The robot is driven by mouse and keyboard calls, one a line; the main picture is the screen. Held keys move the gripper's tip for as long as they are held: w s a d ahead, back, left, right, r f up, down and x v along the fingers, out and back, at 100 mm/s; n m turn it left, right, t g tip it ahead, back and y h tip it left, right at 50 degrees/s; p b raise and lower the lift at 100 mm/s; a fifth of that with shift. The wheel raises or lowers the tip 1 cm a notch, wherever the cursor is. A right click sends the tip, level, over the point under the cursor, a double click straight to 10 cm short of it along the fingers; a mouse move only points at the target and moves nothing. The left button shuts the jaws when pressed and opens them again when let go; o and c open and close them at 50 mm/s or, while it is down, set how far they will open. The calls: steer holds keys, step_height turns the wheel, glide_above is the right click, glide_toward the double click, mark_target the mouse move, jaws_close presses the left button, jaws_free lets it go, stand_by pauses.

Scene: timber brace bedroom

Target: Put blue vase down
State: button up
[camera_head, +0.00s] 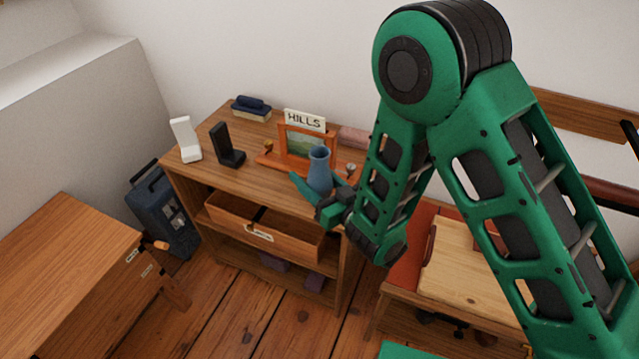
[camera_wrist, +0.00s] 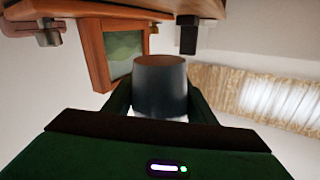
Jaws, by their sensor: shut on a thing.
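The blue vase (camera_head: 319,170) is upright in the head view, at the front right part of the wooden cabinet top (camera_head: 222,178). My gripper (camera_head: 318,188) is shut on the blue vase, with its green fingers around the lower part. In the wrist view the vase (camera_wrist: 161,88) sits between the two green fingers. I cannot tell whether the vase's base touches the cabinet top, as the gripper hides it.
An orange picture frame (camera_head: 298,143) with a HILLS sign (camera_head: 305,120) stands behind the vase. A black stand (camera_head: 227,146), a white stand (camera_head: 186,139) and a blue-topped brush (camera_head: 251,107) are further left. An open drawer (camera_head: 262,232) juts out below. Bare top lies left of the vase.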

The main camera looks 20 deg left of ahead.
steer(key=w+f, duration=0.1)
steer(key=w+d+f, duration=0.1)
steer(key=w, duration=0.1)
steer(key=shift+w+f, duration=0.15)
steer(key=shift+w, duration=0.1)
step_height(320, 180, down, 4)
steer(key=shift+f, duration=0.1)
steer(key=o, duration=1.3)
steer(key=shift+s+d, duration=0.1)
